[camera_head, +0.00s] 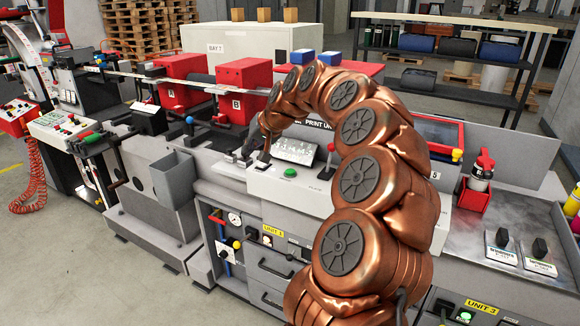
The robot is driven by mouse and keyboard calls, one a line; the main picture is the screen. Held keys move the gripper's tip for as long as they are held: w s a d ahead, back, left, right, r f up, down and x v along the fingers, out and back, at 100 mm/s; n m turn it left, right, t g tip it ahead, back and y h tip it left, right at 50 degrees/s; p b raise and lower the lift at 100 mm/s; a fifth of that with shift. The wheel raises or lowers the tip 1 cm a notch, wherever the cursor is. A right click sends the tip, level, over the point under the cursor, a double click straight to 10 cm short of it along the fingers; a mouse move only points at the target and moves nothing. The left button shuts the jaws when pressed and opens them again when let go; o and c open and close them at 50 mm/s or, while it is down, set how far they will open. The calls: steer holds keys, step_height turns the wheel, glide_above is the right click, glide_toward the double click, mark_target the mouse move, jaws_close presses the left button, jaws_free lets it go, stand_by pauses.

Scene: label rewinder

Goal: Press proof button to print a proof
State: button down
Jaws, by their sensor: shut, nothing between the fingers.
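The print unit's grey front panel (305,190) carries a small screen (292,150) and a green button (290,173). A small dark-lettered label sits right of the button; I cannot read which control is the proof button. My copper arm comes up from the lower right, arches over the panel and hides its right part. My dark gripper (244,160) points down at the panel's left end, left of the screen and green button. Its fingers look closed and empty. I cannot tell whether the tips touch the surface.
Red boxes A (180,82) and B (241,88) stand behind the gripper. A blue-topped lever (190,120) and a grey bin (171,180) are to its left. A red bottle holder (474,194) and two dark knobs (502,238) are right of my arm.

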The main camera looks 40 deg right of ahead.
steer(key=s+d+m+h+p, duration=0.1)
steer(key=d+m+h, duration=0.1)
steer(key=d, duration=1.3)
steer(key=shift+s+f+m+t, duration=0.3)
steer(key=shift+m+t, duration=0.1)
steer(key=shift+m, duration=0.3)
steer(key=b, duration=0.2)
glide_above(292, 172)
step_height(292, 172, down, 8)
steer(key=shift+w+r, duration=0.1)
steer(key=shift+r, duration=0.15)
steer(key=shift+f+b, duration=0.35)
steer(key=shift+f, duration=0.3)
steer(key=shift+f, duration=0.1)
steer(key=shift+f+b, duration=0.3)
steer(key=shift+b, duration=0.3)
